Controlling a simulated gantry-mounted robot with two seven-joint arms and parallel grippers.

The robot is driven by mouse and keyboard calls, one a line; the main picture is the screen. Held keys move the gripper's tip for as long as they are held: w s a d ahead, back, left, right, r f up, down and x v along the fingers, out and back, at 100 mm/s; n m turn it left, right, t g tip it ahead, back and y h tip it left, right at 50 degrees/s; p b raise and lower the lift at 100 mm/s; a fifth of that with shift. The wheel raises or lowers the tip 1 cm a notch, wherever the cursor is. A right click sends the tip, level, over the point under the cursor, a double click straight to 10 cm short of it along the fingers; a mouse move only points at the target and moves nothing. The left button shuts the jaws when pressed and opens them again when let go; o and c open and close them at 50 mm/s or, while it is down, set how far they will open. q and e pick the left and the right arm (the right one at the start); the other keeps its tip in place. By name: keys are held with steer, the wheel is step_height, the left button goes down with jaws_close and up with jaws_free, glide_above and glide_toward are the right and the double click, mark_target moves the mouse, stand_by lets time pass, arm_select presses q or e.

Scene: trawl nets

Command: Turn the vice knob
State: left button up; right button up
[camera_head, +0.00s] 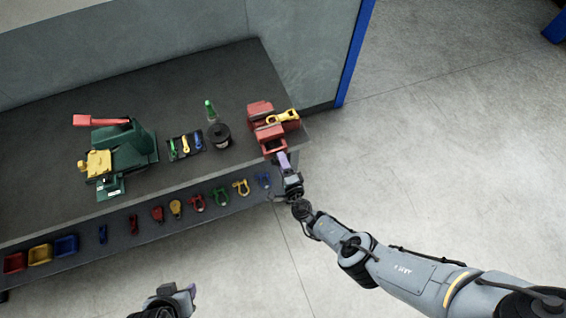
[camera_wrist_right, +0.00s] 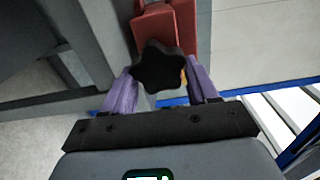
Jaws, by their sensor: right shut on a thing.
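The red vice (camera_head: 262,122) sits at the right end of the dark workbench, with a yellow shackle-like piece (camera_head: 284,117) at its jaws. In the right wrist view the vice (camera_wrist_right: 184,25) is at the top, with its black star-shaped knob (camera_wrist_right: 158,68) in front. My right gripper (camera_head: 283,160) is at the vice's front end. Its purple fingers (camera_wrist_right: 162,88) stand on both sides of the knob and are shut on it. The knob is hidden in the head view. My left gripper (camera_head: 182,293) is at the bottom edge, away from the bench; its fingers are mostly out of sight.
The workbench (camera_head: 190,102) also holds a green machine (camera_head: 130,145), a small tool tray (camera_head: 186,146), a black spool (camera_head: 219,136) and a green bottle (camera_head: 210,109). Shackles and small bins line the lower shelf (camera_head: 130,226). Open floor lies to the right.

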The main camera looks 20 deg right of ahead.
steer(key=shift+a+f+n, duration=0.1)
steer(key=shift+n, duration=0.6)
steer(key=shift+n, duration=0.3)
steer(key=o, duration=0.8)
steer(key=shift+o, duration=1.2)
steer(key=shift+w+a, duration=0.15)
steer(key=shift+w, duration=0.15)
steer(key=shift+s, duration=0.15)
steer(key=shift+p, duration=0.3)
